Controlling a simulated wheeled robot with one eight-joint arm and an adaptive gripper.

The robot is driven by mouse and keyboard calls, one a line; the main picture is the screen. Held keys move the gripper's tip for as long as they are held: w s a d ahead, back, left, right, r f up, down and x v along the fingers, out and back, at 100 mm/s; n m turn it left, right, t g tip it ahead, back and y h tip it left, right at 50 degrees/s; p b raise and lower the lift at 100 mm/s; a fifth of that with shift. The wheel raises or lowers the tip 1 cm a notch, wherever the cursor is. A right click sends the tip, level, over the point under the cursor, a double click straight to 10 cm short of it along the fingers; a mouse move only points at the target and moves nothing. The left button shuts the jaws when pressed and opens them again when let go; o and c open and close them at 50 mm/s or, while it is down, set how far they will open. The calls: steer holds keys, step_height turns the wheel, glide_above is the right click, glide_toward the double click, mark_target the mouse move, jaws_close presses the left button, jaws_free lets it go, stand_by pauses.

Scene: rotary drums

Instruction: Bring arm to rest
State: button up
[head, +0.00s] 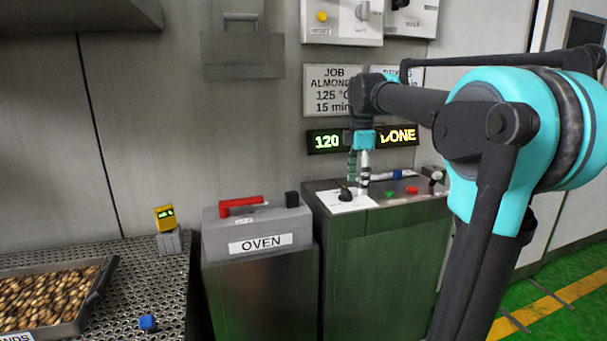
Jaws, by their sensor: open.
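My gripper (358,172) hangs at the end of my dark and teal arm, pointing down above the top of the green cabinet (385,235). It is open, and its fingers are small in this view. A white plate with a black knob (345,193) lies just below and left of it. I cannot tell whether the fingertips touch anything. My arm reaches in from the right and covers part of the wall panels.
The oven box (257,245) with a red handle (240,204) stands left of the green cabinet. Wall displays read 120 and DONE. Green floor shows at right.

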steer(key=s+d+f+m+t, duration=0.2)
steer(key=s+f+m, duration=0.8)
steer(key=f, duration=0.5)
steer(key=s+d+f+m+t, duration=0.1)
steer(key=s+f+m, duration=0.8)
steer(key=f, duration=0.6)
steer(key=shift+s+d+f+m+t, duration=0.35)
steer(key=shift+s+f+m+t, duration=0.05)
steer(key=shift+s, duration=0.85)
